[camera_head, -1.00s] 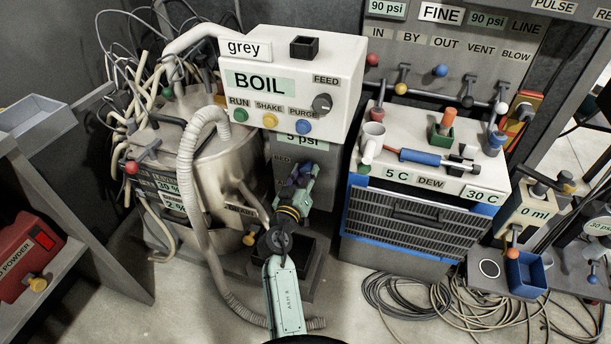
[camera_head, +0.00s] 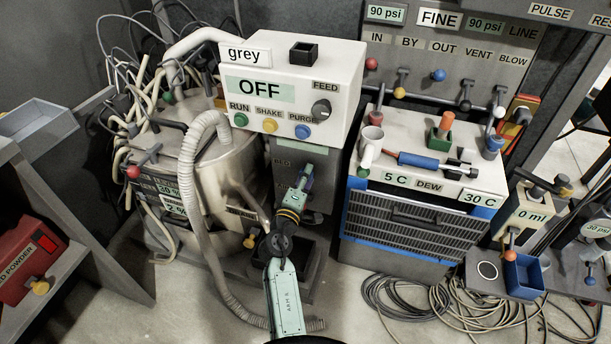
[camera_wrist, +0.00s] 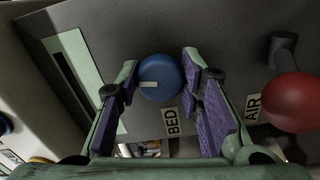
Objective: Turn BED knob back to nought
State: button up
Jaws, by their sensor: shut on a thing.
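The BED knob (camera_wrist: 161,77) is a round blue knob with a white pointer line that points left in the wrist view. The label BED (camera_wrist: 172,122) sits just below it. My gripper (camera_wrist: 160,70) has its purple-padded fingers on either side of the knob and is shut on it. In the head view, my gripper (camera_head: 304,172) reaches the grey column front under the white control box (camera_head: 345,85). There it hides the knob, and the BED label (camera_head: 283,163) shows beside it. The box's display (camera_head: 259,88) reads OFF.
A red ball-ended AIR handle (camera_wrist: 292,102) stands right of the knob in the wrist view. In the head view, a ribbed hose (camera_head: 190,165) and steel vessel (camera_head: 228,185) stand left of my arm, and a blue-framed cooler (camera_head: 343,215) stands right.

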jog(key=shift+n+p, duration=0.3)
jog(key=shift+n, duration=0.8)
jog(key=o, duration=1.2)
jog(key=shift+c, duration=0.2)
jog(key=v, duration=0.7)
jog(key=shift+s, duration=0.25)
jog(key=shift+a, duration=0.1)
